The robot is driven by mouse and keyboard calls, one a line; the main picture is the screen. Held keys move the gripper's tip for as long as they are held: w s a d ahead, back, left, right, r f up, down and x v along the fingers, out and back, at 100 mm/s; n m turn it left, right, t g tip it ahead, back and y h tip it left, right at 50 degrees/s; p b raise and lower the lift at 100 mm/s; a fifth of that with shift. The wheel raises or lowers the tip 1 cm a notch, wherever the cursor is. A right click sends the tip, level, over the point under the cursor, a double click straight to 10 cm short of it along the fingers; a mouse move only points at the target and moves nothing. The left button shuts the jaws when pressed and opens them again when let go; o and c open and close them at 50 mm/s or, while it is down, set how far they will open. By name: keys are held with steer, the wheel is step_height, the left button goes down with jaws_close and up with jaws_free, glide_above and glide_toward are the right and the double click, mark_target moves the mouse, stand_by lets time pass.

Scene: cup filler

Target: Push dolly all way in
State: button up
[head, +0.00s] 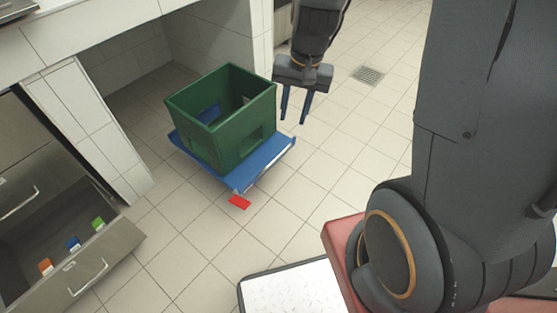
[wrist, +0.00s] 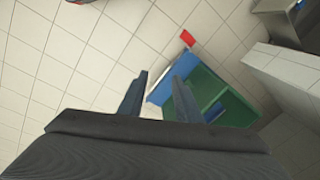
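A blue dolly (head: 267,158) stands on the tiled floor at the mouth of the recess under the counter, its front part sticking out. A green crate (head: 237,146) sits on it. My gripper (head: 295,118) hangs to the right of the crate with its two fingers pointing down, apart and empty. In the wrist view the open fingers (wrist: 160,98) show in front of the crate (wrist: 215,95) and the dolly (wrist: 160,90). I cannot tell whether a finger touches the dolly.
A red piece (head: 240,202) lies on the floor just in front of the dolly. An open drawer (head: 90,262) with several coloured items juts out at the lower left. A tiled wall (head: 95,130) bounds the recess on the left. Floor to the right, around a drain (head: 369,75), is clear.

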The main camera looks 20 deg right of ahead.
mark_target(279, 155)
steer(key=shift+w+d+f+m+t+b, duration=0.15)
steer(key=shift+w+f+m+b, duration=0.8)
steer(key=shift+w+f+b, duration=3.85)
steer(key=shift+w+d+f+m+t+b, duration=0.2)
steer(key=shift+w+f+m+b, duration=1.6)
steer(key=shift+f, duration=5.95)
steer(key=shift+w+d+f+m+t+b, duration=0.15)
steer(key=shift+w+f+b, duration=2.05)
steer(key=shift+f+b, duration=3.15)
steer(key=shift+f+p, duration=0.9)
jaws_close()
